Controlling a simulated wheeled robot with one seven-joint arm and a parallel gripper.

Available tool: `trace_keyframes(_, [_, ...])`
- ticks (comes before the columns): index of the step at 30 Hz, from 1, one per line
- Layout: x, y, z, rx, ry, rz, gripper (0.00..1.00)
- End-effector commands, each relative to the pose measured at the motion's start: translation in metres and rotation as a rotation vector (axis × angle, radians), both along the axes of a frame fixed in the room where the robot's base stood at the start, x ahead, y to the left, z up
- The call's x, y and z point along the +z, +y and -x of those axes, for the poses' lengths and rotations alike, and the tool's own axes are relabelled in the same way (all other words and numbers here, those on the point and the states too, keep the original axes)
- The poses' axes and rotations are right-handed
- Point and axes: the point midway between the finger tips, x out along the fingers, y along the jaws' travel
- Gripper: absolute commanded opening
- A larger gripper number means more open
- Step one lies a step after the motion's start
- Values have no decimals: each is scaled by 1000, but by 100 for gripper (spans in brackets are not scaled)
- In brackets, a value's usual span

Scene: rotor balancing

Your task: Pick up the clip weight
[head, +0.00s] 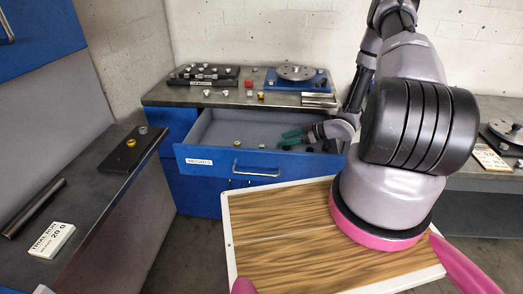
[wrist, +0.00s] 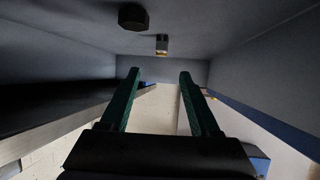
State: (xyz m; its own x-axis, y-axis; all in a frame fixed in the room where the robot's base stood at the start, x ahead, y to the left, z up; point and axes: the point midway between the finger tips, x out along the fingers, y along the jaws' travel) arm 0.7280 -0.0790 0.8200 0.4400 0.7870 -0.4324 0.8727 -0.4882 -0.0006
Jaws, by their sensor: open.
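The clip weight cannot be told for certain among the small pieces in the open drawer. In the head view, a small brass-coloured piece (head: 237,141) and a small pale piece (head: 262,146) lie on the drawer floor, left of my gripper (head: 283,138). My gripper reaches into the drawer from the right, its green fingers apart and empty. In the wrist view, my gripper (wrist: 160,75) shows open. A dark faceted piece (wrist: 133,16) and a small silver-and-brass piece (wrist: 162,44) appear beyond the fingertips, touching neither finger.
The drawer (head: 200,161), labelled WEIGHTS, is pulled out of the blue cabinet. Its walls stand close around my gripper. Above, the bench top holds a black block (head: 203,76), a blue-based rotor stand (head: 297,78) and small weights. A side bench (head: 95,205) stands at the left.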

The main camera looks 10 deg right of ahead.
Motion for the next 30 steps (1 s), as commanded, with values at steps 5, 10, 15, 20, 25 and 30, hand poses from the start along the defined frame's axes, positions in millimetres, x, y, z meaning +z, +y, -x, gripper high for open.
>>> trace_keyframes(5, [-12,21,-10,3,1,1,63])
trace_keyframes(10, [-21,38,-21,1,1,2,63])
trace_keyframes(15, [-29,48,-24,2,1,2,63])
trace_keyframes(20, [-44,66,-31,2,2,1,63])
trace_keyframes(25, [-51,79,-40,-1,0,3,63])
trace_keyframes(30, [-51,79,-40,-2,0,4,63])
